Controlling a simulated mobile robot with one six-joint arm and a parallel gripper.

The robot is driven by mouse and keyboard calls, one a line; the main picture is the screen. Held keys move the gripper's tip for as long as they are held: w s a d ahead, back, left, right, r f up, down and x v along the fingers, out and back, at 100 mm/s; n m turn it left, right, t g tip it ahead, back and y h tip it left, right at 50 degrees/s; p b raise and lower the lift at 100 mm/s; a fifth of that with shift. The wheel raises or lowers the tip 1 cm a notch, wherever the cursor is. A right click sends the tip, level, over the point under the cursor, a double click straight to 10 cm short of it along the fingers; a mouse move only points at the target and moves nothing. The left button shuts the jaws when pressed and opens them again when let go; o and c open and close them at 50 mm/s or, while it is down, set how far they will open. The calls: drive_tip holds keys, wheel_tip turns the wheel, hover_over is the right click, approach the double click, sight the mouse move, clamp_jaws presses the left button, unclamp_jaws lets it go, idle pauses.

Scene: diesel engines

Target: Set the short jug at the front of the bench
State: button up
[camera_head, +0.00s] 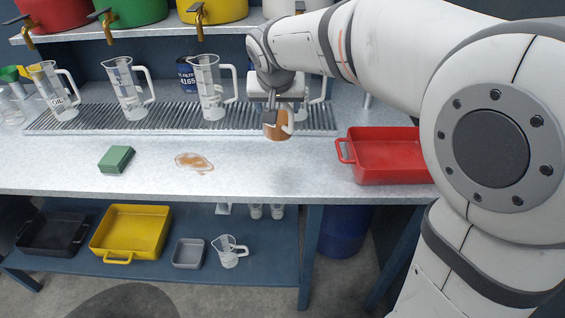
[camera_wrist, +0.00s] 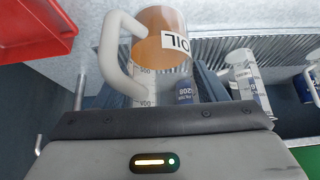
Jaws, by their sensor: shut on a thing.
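My gripper (camera_head: 271,104) is shut on the short jug (camera_head: 279,126). The jug looks amber-brown, with a pale handle on its right side in the head view. In the wrist view the jug (camera_wrist: 165,35) shows its white handle and an "OIL" label. My gripper holds it above the bench (camera_head: 240,178), just in front of the slatted drain grate, with a soft shadow on the bench top below. The front strip of the bench under it is bare. The gripper hides part of the jug's top.
Several tall clear jugs (camera_head: 211,90) stand on the grate (camera_head: 175,117). A red tray (camera_head: 392,158) is to the right on the bench. A green sponge (camera_head: 116,158) and a brown spill (camera_head: 194,162) lie to the left. A yellow tray (camera_head: 131,233) is on the lower shelf.

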sight(279, 136)
wheel_tip(279, 136, down, 10)
drive_tip(key=shift+d+r+b, duration=0.1)
drive_tip(key=shift+r+b, duration=0.05)
drive_tip(key=shift+b, duration=0.35)
drive_tip(key=shift+f+b, duration=0.2)
drive_tip(key=shift+b, duration=0.1)
drive_tip(key=o, duration=1.2)
drive_tip(key=shift+r, duration=0.1)
